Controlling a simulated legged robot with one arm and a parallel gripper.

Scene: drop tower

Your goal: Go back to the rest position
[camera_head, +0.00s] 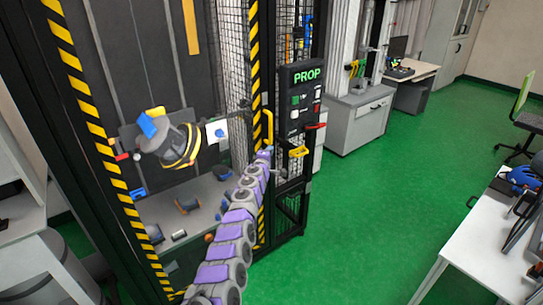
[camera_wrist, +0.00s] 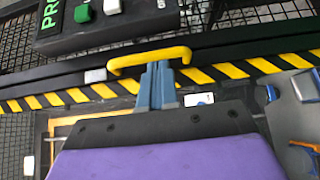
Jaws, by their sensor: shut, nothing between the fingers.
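My gripper (camera_wrist: 157,72) is shut and empty in the wrist view. Its blue-grey fingertips are together just at the yellow handle (camera_wrist: 122,62) on the black-and-yellow striped frame; I cannot tell whether they touch it. In the head view my purple and grey arm reaches up to the tower's front post, with my gripper (camera_head: 264,153) just below the yellow handle (camera_head: 269,122). The fingers are too small there to make out.
The drop tower's control box (camera_head: 303,100), marked PROP, stands right of the handle. Inside the tower is a grey cylindrical part (camera_head: 165,138) with yellow-black bands, with several loose parts below. Open green floor (camera_head: 380,190) lies to the right, before a white table (camera_head: 490,235).

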